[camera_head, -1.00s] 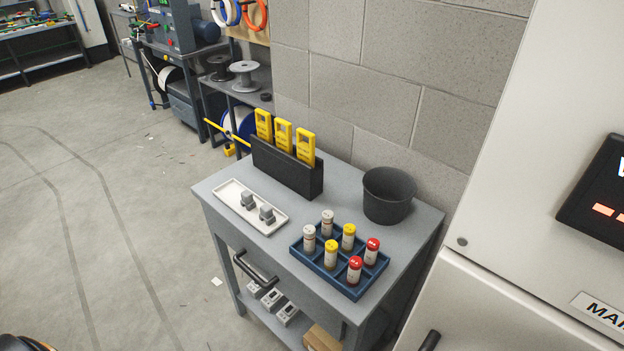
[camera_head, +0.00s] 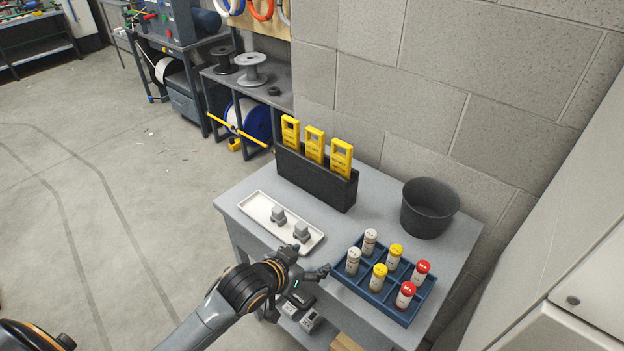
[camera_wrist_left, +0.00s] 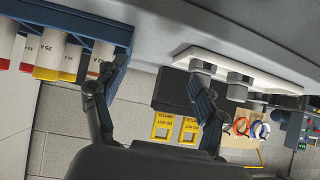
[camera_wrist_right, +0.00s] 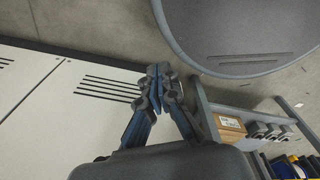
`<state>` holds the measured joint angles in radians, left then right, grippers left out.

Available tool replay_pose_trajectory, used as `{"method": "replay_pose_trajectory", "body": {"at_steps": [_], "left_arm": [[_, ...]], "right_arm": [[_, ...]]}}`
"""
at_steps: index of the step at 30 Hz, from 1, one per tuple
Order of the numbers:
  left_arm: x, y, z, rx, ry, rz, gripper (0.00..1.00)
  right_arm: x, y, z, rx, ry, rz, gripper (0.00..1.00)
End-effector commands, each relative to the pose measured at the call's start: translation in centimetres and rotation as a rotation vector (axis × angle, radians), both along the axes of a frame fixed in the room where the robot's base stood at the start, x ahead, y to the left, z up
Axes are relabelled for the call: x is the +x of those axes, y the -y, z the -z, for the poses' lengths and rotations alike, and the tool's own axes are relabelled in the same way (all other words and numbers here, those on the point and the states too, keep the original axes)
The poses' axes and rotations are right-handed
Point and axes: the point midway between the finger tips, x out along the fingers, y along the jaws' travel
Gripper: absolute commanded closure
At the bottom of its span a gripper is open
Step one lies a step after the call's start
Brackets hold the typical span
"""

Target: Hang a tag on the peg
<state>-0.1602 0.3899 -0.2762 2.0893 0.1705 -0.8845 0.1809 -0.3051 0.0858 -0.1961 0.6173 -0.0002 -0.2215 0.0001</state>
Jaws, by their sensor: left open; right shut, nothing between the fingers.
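Three yellow tags (camera_head: 315,144) stand upright in a black holder (camera_head: 330,186) at the back of the grey cart (camera_head: 254,196). Two of the yellow tags (camera_wrist_left: 163,126) also show between the fingers in the left wrist view, well beyond them. My left gripper (camera_head: 308,262) is open and empty at the cart's front edge, between the white tray and the blue rack. My right gripper (camera_wrist_right: 161,78) shows only in its wrist view, shut and empty, away from the cart top. I cannot make out the tag peg in any view.
A white tray (camera_head: 256,214) with two grey parts lies front left on the cart. A blue rack (camera_head: 408,313) holds several capped cylinders. A dark bucket (camera_head: 428,210) stands at the back right. A block wall (camera_head: 430,75) rises behind; a light cabinet (camera_head: 575,260) is at right.

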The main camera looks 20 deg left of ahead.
Motion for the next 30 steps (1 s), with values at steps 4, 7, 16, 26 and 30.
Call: {"method": "replay_pose_trajectory", "body": {"at_steps": [4, 7, 16, 26, 30], "left_arm": [[4.5, -0.5, -2.1, -0.036, 0.126, 0.022, 0.28], [7.4, -1.1, -3.9, -0.067, 0.212, 0.036, 0.28], [14.1, -4.2, -9.8, -0.154, 0.442, 0.063, 0.28], [16.6, -3.7, -9.8, -0.167, 0.465, 0.065, 0.28], [18.2, -3.2, -9.5, -0.165, 0.466, 0.065, 0.28]], "right_arm": [[0.2, 0.0, 0.0, -0.001, 0.002, -0.002, 1.0], [0.4, -0.1, 0.0, 0.001, 0.006, -0.004, 1.0], [0.6, -0.7, 0.0, 0.009, 0.009, -0.003, 1.0], [0.6, -1.3, 1.7, 0.015, 0.01, -0.001, 1.0], [0.6, -1.1, 2.9, 0.013, 0.01, -0.001, 1.0]]}}
